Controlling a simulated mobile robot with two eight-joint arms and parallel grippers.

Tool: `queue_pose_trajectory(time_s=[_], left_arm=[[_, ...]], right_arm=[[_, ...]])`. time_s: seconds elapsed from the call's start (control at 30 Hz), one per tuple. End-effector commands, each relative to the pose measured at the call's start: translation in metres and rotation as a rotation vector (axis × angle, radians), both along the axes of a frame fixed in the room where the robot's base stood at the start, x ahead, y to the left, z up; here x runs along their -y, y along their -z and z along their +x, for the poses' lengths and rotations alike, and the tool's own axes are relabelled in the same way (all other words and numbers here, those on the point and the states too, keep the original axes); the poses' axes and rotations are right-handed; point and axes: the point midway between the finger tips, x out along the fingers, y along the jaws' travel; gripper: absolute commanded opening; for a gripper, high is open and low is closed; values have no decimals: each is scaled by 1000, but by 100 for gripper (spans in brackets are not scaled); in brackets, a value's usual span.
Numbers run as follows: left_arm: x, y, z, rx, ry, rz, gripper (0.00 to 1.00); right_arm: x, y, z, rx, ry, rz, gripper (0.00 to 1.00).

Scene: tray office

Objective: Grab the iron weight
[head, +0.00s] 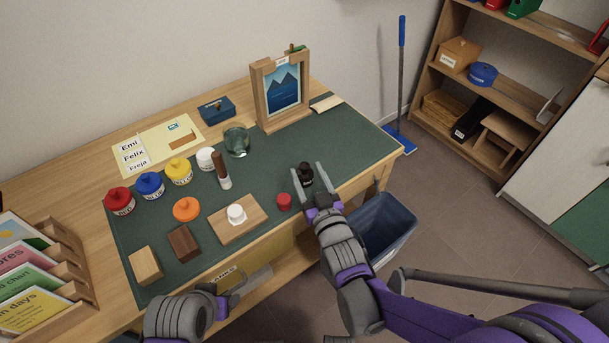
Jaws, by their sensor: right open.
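The iron weight (306,177) is a small dark, knobbed piece standing upright on the green desk mat, near its front right edge. My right gripper (309,169) is open, with its two grey fingers on either side of the weight. I cannot tell whether either finger touches it. The fingers and wrist partly hide the weight's lower part. My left gripper (254,280) is low at the desk's front edge, away from the weight; its finger gap is not clear.
A small red piece (284,201) stands left of my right gripper. A wooden board (255,222) bears a white jar (236,213). Paint pots, a glass jar (237,141) and a picture frame (258,93) stand further back. A blue bin (385,226) stands below the desk's right end.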

Motion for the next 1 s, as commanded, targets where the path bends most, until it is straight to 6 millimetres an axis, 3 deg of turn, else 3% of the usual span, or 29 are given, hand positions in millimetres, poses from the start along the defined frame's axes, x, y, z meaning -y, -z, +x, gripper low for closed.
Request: queue_pose_trajectory(time_s=[0.5,0.7,0.77,1.0], left_arm=[[0,9,1,-3,0,0,63],[0,8,1,-3,0,0,63],[0,8,1,-3,0,0,63],[0,8,1,-3,0,0,63]], right_arm=[[-17,5,56,-3,0,-2,65],[-17,5,57,-3,0,-1,65],[-17,5,57,-3,0,-1,58],[-17,5,57,-3,0,-1,14]])
